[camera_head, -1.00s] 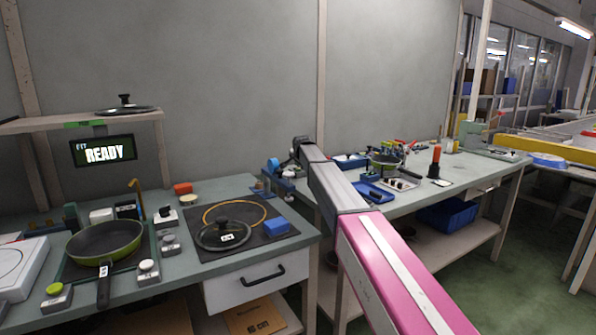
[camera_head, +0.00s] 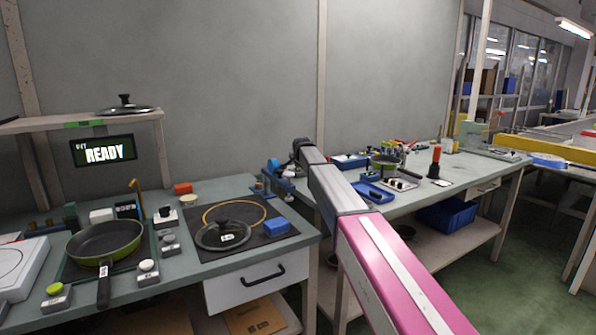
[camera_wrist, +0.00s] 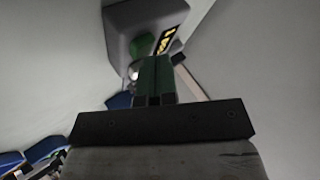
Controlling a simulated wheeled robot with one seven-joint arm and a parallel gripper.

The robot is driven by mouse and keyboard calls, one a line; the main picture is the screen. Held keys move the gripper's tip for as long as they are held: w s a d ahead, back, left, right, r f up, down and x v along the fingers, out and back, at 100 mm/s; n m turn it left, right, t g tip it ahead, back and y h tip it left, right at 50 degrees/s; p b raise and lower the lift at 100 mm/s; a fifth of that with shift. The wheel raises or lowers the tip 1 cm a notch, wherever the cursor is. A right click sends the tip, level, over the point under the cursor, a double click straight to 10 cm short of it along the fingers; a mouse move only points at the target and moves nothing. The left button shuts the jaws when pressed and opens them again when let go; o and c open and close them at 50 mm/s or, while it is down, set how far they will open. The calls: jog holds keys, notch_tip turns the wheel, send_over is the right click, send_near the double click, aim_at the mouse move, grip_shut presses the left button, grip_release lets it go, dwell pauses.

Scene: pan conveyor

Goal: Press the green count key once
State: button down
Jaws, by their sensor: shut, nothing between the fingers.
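In the wrist view a grey box (camera_wrist: 125,22) with a dark label in yellow lettering (camera_wrist: 168,40) fills the top. A green key (camera_wrist: 148,45) shows on it, just beyond my fingertips. My gripper (camera_wrist: 155,62) has its two green-and-dark fingers pressed together with nothing between them. The tips overlap the key's lower edge in the picture; I cannot tell whether they touch it. In the head view my arm reaches toward the wall between the two benches, and the fingers and the grey box cannot be made out there.
In the head view a green frying pan (camera_head: 105,240) lies on the left bench, near a yellow-green button (camera_head: 54,289). A glass lid (camera_head: 222,236) and a blue block (camera_head: 276,227) lie on a dark mat. A screen (camera_head: 103,150) reads READY. Blue trays (camera_head: 372,191) stand on the right bench.

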aim_at(299, 170)
jog(key=shift+r, duration=0.1)
dwell(0.3)
jog(key=shift+r, duration=0.75)
jog(key=shift+r, duration=0.1)
jog(key=shift+r, duration=2.45)
